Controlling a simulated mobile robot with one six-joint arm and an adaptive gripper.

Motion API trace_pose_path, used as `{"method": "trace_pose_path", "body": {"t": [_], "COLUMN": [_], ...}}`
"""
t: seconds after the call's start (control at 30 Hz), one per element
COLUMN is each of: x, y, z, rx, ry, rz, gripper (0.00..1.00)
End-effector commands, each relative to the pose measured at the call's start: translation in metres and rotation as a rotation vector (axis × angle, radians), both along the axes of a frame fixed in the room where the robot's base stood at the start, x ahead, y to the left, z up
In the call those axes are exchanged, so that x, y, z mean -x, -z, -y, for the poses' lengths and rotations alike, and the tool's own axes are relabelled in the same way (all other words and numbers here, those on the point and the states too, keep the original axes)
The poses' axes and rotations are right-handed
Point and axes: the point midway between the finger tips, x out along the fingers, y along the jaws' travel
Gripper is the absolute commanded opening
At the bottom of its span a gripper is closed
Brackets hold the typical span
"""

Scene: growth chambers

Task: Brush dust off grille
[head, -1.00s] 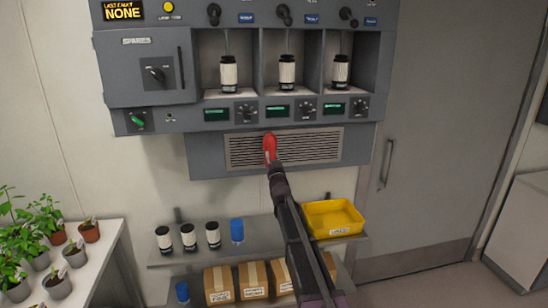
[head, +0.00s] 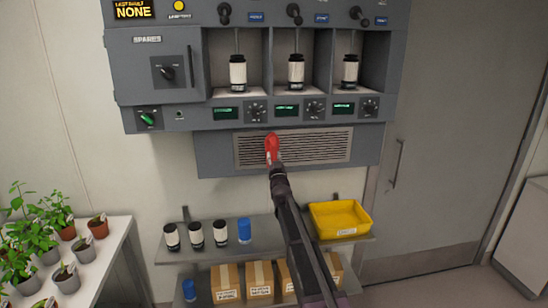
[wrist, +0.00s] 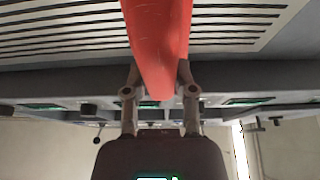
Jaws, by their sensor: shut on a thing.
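The grille (head: 318,147) is a pale slatted panel on the lower front of the grey cabinet. A red tool (head: 271,147), which looks like the brush's handle, stands upright in front of the grille's left part. My gripper (head: 274,167) is just below it. In the wrist view, my gripper (wrist: 158,80) is shut with one finger on each side of the red tool (wrist: 158,40), which reaches over the slats (wrist: 70,28). No bristles show, and I cannot tell whether the tool touches the grille. Dust is too small to make out.
The grey cabinet (head: 155,70) has three bays with white canisters. Below, a shelf (head: 275,243) holds dark-capped canisters, a blue one (head: 244,231) and a yellow tray (head: 340,219). Cardboard boxes (head: 260,281) sit lower. Potted plants stand on a table (head: 110,245) at left.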

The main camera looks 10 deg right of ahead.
Motion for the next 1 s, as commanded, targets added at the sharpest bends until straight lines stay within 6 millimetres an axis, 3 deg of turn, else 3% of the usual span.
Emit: {"method": "trace_pose_path", "body": {"t": [0.7,1.0], "x": [0.052,0.056], "y": [0.000,0.000], "z": [0.000,0.000], "rx": [0.000,0.000], "ry": [0.000,0.000], "rz": [0.001,0.001], "gripper": [0.00,0.00]}}
